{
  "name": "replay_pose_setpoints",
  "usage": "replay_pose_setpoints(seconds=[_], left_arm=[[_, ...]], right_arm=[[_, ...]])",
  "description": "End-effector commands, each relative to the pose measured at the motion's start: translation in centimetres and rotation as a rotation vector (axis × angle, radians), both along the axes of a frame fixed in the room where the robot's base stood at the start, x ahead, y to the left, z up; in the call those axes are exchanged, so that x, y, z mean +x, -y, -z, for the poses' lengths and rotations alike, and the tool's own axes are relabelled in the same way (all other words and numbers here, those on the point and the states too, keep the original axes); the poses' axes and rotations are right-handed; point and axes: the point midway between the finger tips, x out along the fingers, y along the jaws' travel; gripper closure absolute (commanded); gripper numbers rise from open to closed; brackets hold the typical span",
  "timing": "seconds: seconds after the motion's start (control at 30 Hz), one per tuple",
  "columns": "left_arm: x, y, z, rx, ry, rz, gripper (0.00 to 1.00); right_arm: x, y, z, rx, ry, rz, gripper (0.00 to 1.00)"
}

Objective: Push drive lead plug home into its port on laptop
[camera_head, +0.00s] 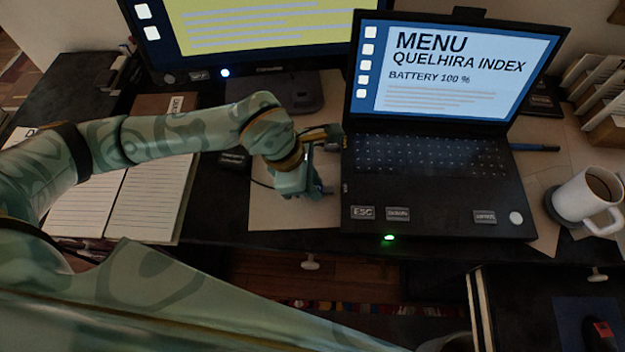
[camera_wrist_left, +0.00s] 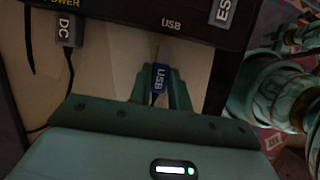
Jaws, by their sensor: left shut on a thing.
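The drive lead plug is blue with a USB label; in the left wrist view the plug (camera_wrist_left: 159,78) sits between my left gripper's fingers, its pale metal tip pointing at the laptop's side. My left gripper (camera_wrist_left: 160,92) is shut on it. In the head view my left gripper (camera_head: 322,188) is low beside the laptop's left edge and hides the plug. The open laptop (camera_head: 440,195) stands on the desk, its screen lit. A USB label (camera_wrist_left: 171,22) on the laptop lies just beyond the plug's tip. My right gripper is not in view.
A grey DC plug (camera_wrist_left: 67,32) with a dark cable is at the laptop's POWER mark, left of the USB plug. A mug (camera_head: 585,197) stands right of the laptop. A monitor (camera_head: 265,30) stands behind.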

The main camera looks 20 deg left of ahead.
Motion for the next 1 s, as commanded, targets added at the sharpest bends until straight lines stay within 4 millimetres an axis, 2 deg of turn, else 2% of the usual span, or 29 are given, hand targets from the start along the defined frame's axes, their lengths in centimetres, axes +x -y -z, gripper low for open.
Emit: replay_pose_setpoints(seconds=[0.27, 1.0], left_arm=[[0.0, 0.1, 0.0, 0.000, 0.000, 0.000, 1.00], [0.6, 1.8, 0.0, 0.000, 0.000, -0.001, 1.00]], right_arm=[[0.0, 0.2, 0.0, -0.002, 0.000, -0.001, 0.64], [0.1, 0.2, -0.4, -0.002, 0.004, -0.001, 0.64]])
